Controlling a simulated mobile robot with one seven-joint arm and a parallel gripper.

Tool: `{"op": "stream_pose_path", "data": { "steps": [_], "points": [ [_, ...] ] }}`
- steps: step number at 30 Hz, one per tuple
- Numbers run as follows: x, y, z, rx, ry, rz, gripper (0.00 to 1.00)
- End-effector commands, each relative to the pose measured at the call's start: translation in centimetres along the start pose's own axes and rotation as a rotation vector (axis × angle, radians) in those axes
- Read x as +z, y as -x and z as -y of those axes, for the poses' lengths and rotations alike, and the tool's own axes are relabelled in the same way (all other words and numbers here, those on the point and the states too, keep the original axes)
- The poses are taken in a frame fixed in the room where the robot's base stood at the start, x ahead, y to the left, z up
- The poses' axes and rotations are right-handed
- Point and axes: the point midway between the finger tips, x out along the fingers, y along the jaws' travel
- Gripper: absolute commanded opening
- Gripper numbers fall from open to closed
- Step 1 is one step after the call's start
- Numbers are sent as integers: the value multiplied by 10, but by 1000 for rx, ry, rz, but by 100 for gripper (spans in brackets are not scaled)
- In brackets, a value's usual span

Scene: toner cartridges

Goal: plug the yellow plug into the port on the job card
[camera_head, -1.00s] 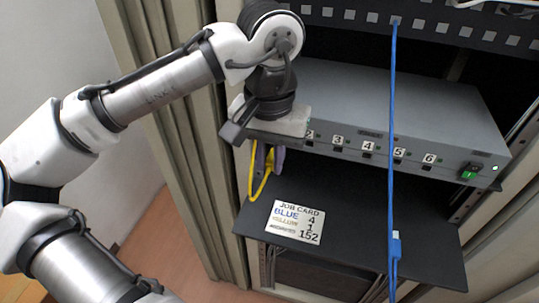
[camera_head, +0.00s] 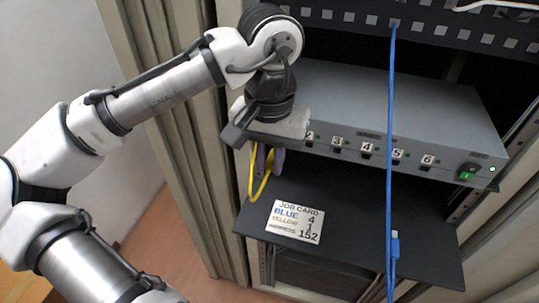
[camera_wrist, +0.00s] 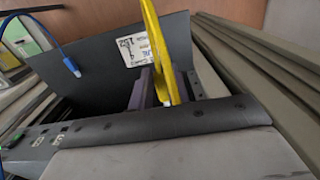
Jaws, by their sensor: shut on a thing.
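My gripper (camera_head: 266,160) is in front of the left end of the grey switch box and is shut on the yellow plug. In the wrist view the purple fingers (camera_wrist: 160,92) show with the yellow cable (camera_wrist: 158,45) rising between them. The plug itself is mostly hidden, so I cannot tell whether its tip is inside a port. The job card (camera_head: 295,221) lies on the black shelf below and reads blue 4, yellow 1, 152. Ports labelled 2 to 6 show on the box front (camera_head: 370,149); the port left of 2 is hidden behind my wrist.
A blue cable (camera_head: 390,120) hangs down in front of the box, passing between labels 4 and 5, with a blue connector (camera_head: 395,245) low down. A lit green power switch (camera_head: 467,174) is at the box's right end. The shelf (camera_head: 370,235) is otherwise mostly clear.

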Motion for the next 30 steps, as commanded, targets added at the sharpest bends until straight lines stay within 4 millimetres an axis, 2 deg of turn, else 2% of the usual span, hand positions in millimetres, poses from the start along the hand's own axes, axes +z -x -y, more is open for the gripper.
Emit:
{"op": "stream_pose_path", "data": {
  "steps": [17, 30],
  "points": [
    [0, 0, 0, 0, 0, 0, 0],
    [-8, 1, 0, 0, -1, 1, 0]
  ]
}}
